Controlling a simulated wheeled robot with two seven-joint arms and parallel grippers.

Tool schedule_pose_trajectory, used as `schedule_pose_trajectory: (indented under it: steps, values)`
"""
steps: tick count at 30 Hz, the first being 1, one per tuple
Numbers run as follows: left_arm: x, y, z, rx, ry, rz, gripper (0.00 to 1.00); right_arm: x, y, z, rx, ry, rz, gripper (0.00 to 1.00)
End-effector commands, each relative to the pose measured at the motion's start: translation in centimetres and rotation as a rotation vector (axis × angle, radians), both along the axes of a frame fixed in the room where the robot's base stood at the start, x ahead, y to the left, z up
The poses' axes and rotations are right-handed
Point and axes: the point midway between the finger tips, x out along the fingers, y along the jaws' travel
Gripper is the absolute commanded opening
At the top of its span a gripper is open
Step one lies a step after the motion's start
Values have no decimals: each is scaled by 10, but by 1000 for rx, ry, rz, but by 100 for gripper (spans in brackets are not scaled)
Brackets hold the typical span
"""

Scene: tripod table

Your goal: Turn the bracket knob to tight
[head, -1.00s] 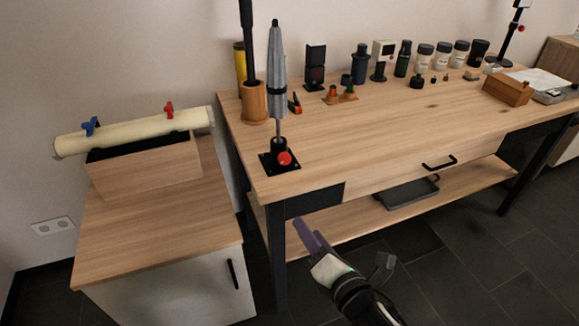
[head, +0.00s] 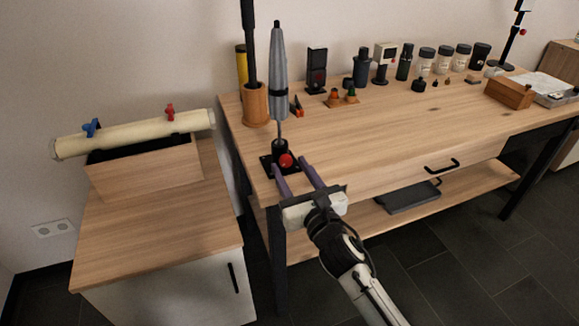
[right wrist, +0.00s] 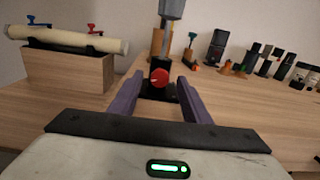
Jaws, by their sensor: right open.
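The bracket knob (head: 286,160) is a red round knob on a small black bracket (head: 266,163) at the table's front left corner. A grey closed umbrella-like pole (head: 279,75) stands upright in the bracket. My right gripper (head: 289,162) is open, its two purple fingers pointing at the knob from the front. In the right wrist view the knob (right wrist: 159,78) lies ahead, between the fingers' lines; whether the fingertips reach it is hard to tell. A small pale mark shows on the knob. My left gripper is not in view.
A wooden holder (head: 255,104) with a black pole stands behind the bracket. A wooden box (head: 145,168) bearing a cream roll (head: 135,134) is on the cabinet to the left. Several jars and small items line the table's back. The table's middle (head: 400,125) is clear.

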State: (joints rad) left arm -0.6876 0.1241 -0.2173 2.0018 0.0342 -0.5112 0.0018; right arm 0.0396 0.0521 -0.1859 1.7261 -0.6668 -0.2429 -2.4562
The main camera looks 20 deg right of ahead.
Motion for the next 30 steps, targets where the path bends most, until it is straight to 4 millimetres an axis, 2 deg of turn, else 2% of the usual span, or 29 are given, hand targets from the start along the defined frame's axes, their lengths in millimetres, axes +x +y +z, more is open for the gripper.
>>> schedule_pose_trajectory:
  steps: [4,13,14,21,30]
  values:
    - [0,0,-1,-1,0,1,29,13,1,0,2,0,0,43]
    - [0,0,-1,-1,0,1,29,15,1,0,1,1,0,43]
    - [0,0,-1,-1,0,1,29,15,1,0,1,1,0,42]
    - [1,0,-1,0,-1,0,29,15,1,0,1,1,0,2]
    - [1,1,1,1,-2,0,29,15,0,0,36,3,0,2]
